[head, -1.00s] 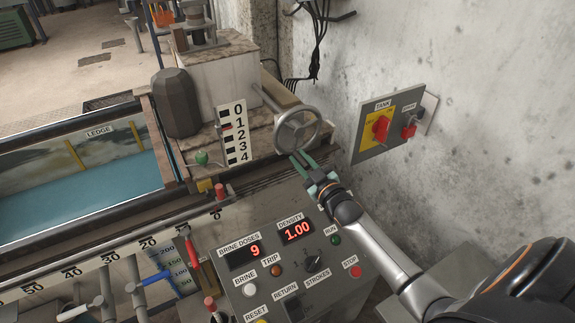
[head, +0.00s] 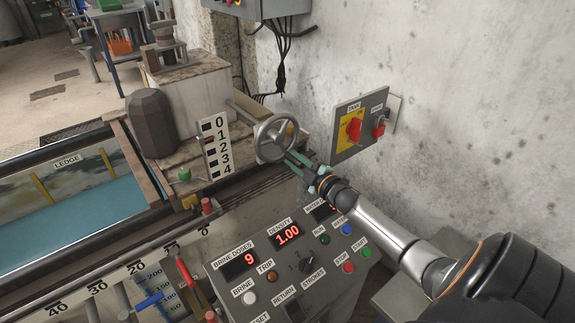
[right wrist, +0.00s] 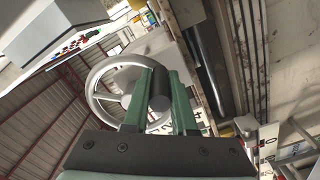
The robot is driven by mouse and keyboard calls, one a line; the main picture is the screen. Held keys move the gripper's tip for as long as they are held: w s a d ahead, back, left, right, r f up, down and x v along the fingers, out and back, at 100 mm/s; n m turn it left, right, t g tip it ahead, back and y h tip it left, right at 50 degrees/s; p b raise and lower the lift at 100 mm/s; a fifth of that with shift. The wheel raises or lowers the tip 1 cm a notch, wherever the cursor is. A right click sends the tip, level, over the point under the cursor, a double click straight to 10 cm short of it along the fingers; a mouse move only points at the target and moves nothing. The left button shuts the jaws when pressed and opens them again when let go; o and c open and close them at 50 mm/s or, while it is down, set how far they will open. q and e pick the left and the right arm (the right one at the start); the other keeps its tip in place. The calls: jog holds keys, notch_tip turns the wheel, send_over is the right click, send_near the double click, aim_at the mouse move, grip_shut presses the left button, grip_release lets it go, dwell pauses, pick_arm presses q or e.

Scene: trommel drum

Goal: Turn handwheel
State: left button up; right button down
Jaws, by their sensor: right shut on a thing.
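The grey handwheel (head: 274,140) stands upright on its shaft at the end of the stone-topped machine, next to the wall. My right gripper (head: 291,161), with green fingers, reaches its lower right rim from the right. In the right wrist view the handwheel (right wrist: 97,92) lies behind the fingers, and my right gripper (right wrist: 162,76) is shut on a dark round handle (right wrist: 158,88) at the wheel's side. The fingers hide part of the wheel. My left gripper is not in view.
A 0–4 scale plate (head: 216,147) stands left of the wheel. A tank switch panel (head: 358,125) is on the wall to the right. A control panel (head: 262,287) with buttons and red displays lies below my right arm. A dark rounded block (head: 152,124) stands further left.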

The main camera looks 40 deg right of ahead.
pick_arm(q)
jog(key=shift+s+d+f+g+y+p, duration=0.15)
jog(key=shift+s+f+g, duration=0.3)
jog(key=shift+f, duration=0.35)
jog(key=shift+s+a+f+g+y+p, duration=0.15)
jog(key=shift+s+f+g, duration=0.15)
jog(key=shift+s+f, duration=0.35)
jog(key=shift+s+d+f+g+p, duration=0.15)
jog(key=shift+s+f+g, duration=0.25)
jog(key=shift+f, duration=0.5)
pick_arm(e)
jog(key=d+r+n, duration=0.3)
jog(key=r+n, duration=0.7)
jog(key=n, duration=1)
jog(key=shift+r, duration=0.25)
jog(key=c, duration=1)
grip_release()
jog(key=shift+o, duration=1.3)
jog(key=shift+f, duration=0.15)
jog(key=shift+s, duration=0.1)
